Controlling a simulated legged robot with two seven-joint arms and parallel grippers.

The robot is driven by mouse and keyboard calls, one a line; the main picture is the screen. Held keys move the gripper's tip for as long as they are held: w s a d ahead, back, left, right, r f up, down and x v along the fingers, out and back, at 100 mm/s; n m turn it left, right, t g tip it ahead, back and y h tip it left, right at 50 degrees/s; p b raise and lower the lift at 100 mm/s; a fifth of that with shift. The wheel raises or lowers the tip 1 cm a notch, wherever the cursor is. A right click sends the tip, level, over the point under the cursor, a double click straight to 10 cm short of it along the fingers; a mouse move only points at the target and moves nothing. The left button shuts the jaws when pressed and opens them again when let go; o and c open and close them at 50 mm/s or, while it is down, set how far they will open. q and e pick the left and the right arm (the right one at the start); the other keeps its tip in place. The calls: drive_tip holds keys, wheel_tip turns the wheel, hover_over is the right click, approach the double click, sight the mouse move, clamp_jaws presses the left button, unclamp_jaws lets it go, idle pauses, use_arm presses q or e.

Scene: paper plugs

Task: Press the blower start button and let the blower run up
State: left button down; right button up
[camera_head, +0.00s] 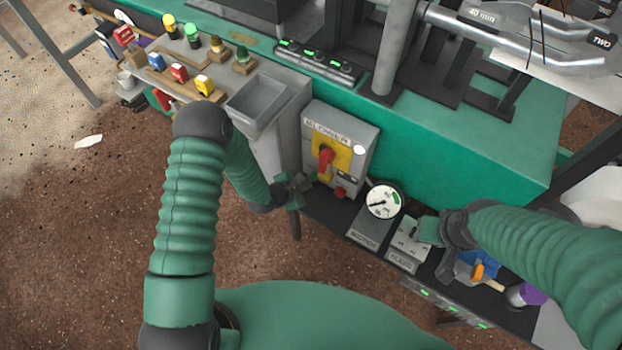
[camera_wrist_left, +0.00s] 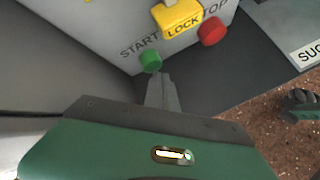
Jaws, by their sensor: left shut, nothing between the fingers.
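The grey blower box (camera_head: 353,129) stands at the front of the green machine, with a red handle (camera_head: 325,158) on a yellow plate. In the left wrist view its green start button (camera_wrist_left: 151,60) shows beside the word START. The yellow lock piece (camera_wrist_left: 179,17) and the red stop button (camera_wrist_left: 212,31) are to its right. My left gripper (camera_wrist_left: 162,80) is shut and empty, its tips just below the start button; I cannot tell whether they touch it. In the head view my left gripper (camera_head: 300,183) is at the box's lower left. My right gripper (camera_head: 428,231) is beside a small switch box (camera_head: 407,246).
A round dial gauge (camera_head: 383,201) stands right of the blower box. A blue tool (camera_head: 484,264) lies near my right arm. Brown floor is open at the lower left.

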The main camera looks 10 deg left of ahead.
use_arm(q)
drive_tip(key=shift+w+d, duration=0.15)
drive_tip(key=shift+w, duration=0.2)
drive_tip(key=shift+w+d+r, duration=0.1)
drive_tip(key=shift+w+r, duration=0.2)
drive_tip(key=shift+w, duration=0.05)
idle(0.7)
drive_tip(key=shift+s, duration=0.1)
drive_tip(key=shift+s+a+f+p, duration=0.1)
drive_tip(key=shift+s+a+p, duration=0.15)
drive_tip(key=shift+s+p, duration=0.25)
drive_tip(key=shift+s+a, duration=0.1)
drive_tip(key=shift+s, duration=0.15)
drive_tip(key=shift+s+f, duration=0.1)
drive_tip(key=shift+s+a+p, duration=0.25)
drive_tip(key=shift+s+a, duration=0.05)
drive_tip(key=shift+s, duration=0.5)
drive_tip(key=shift+s+a+p, duration=0.2)
drive_tip(key=shift+s+a, duration=0.1)
drive_tip(key=shift+s, duration=0.5)
drive_tip(key=shift+s+a+p, duration=0.25)
drive_tip(key=shift+s+a, duration=0.05)
drive_tip(key=shift+s, duration=0.5)
